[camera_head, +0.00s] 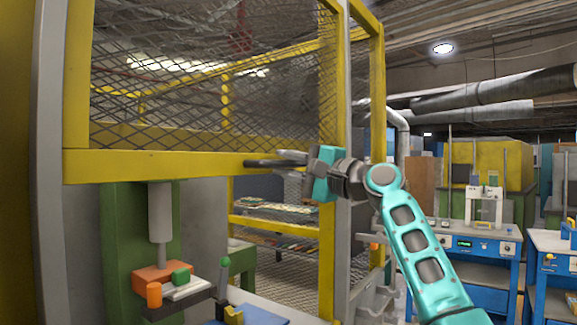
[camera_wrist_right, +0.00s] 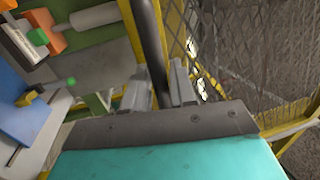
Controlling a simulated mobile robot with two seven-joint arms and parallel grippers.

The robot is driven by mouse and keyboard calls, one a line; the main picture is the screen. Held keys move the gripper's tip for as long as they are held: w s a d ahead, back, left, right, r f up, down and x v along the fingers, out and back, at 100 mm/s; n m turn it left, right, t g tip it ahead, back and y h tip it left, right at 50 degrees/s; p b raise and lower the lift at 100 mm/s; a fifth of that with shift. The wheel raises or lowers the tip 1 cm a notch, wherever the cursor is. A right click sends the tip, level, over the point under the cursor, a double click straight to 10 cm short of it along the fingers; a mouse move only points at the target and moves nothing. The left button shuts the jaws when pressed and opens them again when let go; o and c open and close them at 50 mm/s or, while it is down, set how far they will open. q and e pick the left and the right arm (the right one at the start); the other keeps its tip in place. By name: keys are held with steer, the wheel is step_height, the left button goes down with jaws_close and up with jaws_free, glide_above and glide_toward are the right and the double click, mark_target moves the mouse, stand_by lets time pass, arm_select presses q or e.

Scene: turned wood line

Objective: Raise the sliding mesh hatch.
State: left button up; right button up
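The sliding mesh hatch is a yellow frame with dark wire mesh; its bottom rail (camera_head: 150,164) crosses the left half of the head view, with an opening below it. A dark bar handle (camera_head: 256,163) sticks out at the right part of that rail and also shows in the right wrist view (camera_wrist_right: 150,40). My right gripper (camera_head: 287,160) is at the handle, with one finger on each side of the bar, seemingly closed on it; it also shows in the right wrist view (camera_wrist_right: 162,85). My left gripper is not in view.
Behind the opening stands a green press with a grey ram (camera_head: 160,212) and an orange block (camera_head: 160,273). A grey upright (camera_head: 48,160) bounds the hatch at left. Blue workbenches (camera_head: 470,265) stand at the right. A pale duct pipe (camera_head: 403,125) runs behind my arm.

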steer(key=shift+o, duration=1)
steer(key=shift+d+f, duration=0.1)
steer(key=shift+s+d+f, duration=0.1)
steer(key=shift+s+d, duration=0.1)
steer(key=shift+d, duration=0.1)
steer(key=b+v, duration=0.3)
steer(key=v, duration=0.9)
steer(key=w+d+f+m+t+h, duration=0.1)
steer(key=w+f+h, duration=0.15)
steer(key=f, duration=0.75)
steer(key=w+d+f+t+h, duration=0.1)
steer(key=w+f+h, duration=0.15)
steer(key=f, duration=0.75)
steer(key=s+d+f+n+h, duration=0.1)
steer(key=s+d+f+h, duration=0.15)
steer(key=f, duration=0.85)
steer(key=s+d+f+n+h, duration=0.1)
steer(key=s+f+h, duration=0.25)
steer(key=f, duration=0.75)
steer(key=s+d+f+n+g+h, duration=0.1)
steer(key=s+f+n, duration=0.3)
steer(key=s+f, duration=0.6)
steer(key=s+f+n+g+h, duration=0.2)
steer(key=s+f+n, duration=0.2)
steer(key=s+f, duration=0.7)
steer(key=s, duration=0.7)
steer(key=shift+d+f+n, duration=0.25)
steer(key=shift+d+n, duration=0.1)
steer(key=shift+n, duration=0.05)
